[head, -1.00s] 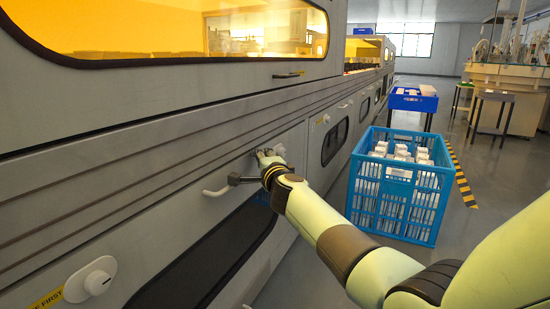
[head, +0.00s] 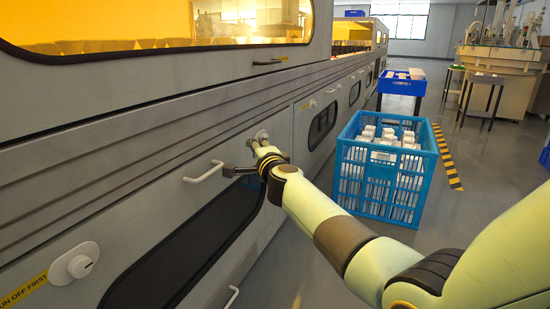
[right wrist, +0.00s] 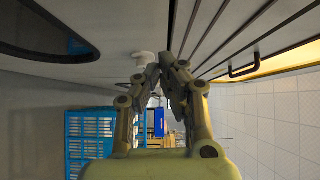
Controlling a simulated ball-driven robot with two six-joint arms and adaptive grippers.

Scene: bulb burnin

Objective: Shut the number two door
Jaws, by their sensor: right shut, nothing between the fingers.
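A grey machine door with a dark window (head: 190,255) and a white bar handle (head: 203,172) is in the machine front in the head view. It looks about flush, but I cannot tell if it is fully closed. No door number is readable. My right gripper (head: 258,144) is at the door's upper far corner, by a white knob (head: 263,134). In the right wrist view my right gripper's fingertips (right wrist: 165,62) are together and empty, beside the white knob (right wrist: 144,58); contact is unclear. My left gripper is out of view.
A nearer white knob (head: 75,263) sits by a yellow label (head: 23,291). A blue bin (head: 403,82) is farther back. The aisle floor to the right is mostly clear.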

